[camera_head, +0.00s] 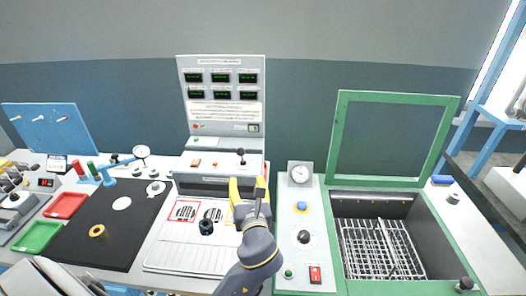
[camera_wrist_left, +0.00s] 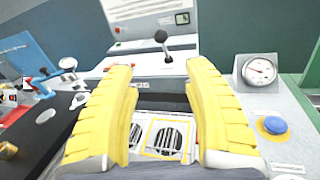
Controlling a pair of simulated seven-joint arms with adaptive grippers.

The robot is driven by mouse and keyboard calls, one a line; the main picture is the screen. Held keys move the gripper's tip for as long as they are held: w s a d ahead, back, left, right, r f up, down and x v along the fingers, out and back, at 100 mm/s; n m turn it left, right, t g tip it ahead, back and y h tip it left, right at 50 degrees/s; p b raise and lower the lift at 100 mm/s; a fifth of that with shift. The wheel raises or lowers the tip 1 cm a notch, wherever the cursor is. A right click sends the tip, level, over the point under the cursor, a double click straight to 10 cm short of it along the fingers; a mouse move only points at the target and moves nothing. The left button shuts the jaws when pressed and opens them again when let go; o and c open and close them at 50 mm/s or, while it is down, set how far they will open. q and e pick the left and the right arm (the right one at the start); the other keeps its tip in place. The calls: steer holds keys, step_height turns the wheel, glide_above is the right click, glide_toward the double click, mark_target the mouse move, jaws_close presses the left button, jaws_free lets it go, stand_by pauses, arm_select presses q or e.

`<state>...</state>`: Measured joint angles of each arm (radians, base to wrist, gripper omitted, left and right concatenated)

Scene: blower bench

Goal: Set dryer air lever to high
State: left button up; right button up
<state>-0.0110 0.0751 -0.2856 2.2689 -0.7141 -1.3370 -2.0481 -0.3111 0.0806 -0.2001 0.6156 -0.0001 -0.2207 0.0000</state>
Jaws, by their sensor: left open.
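A black ball-topped lever (camera_head: 241,152) stands on the white ledge of the grey machine with the green digital displays. It looks about upright, and its setting marks are too small to read. In the left wrist view the lever (camera_wrist_left: 161,40) shows beyond the fingertips, roughly centred between them. My left gripper (camera_head: 248,186) has yellow fingers and is in front of and below the lever, apart from it. In the left wrist view its fingers (camera_wrist_left: 160,75) are spread with nothing between them. My right gripper is not in view.
The display panel (camera_head: 222,100) rises behind the lever. A pressure gauge (camera_head: 300,174) and a blue button (camera_wrist_left: 273,126) are on the console at right. A green-framed basin with a raised lid (camera_head: 345,140) is farther right. A black mat (camera_head: 75,240) lies at left.

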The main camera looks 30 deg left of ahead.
mark_target(242, 154)
arm_select(q)
steer(key=x, duration=1.5)
steer(key=shift+w+a+r, duration=0.1)
steer(key=shift+w+r, duration=0.1)
steer(key=shift+w, duration=0.15)
steer(key=shift+x, duration=0.9)
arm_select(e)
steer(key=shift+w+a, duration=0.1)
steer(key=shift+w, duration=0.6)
arm_select(q)
steer(key=shift+c, duration=0.3)
jaws_close()
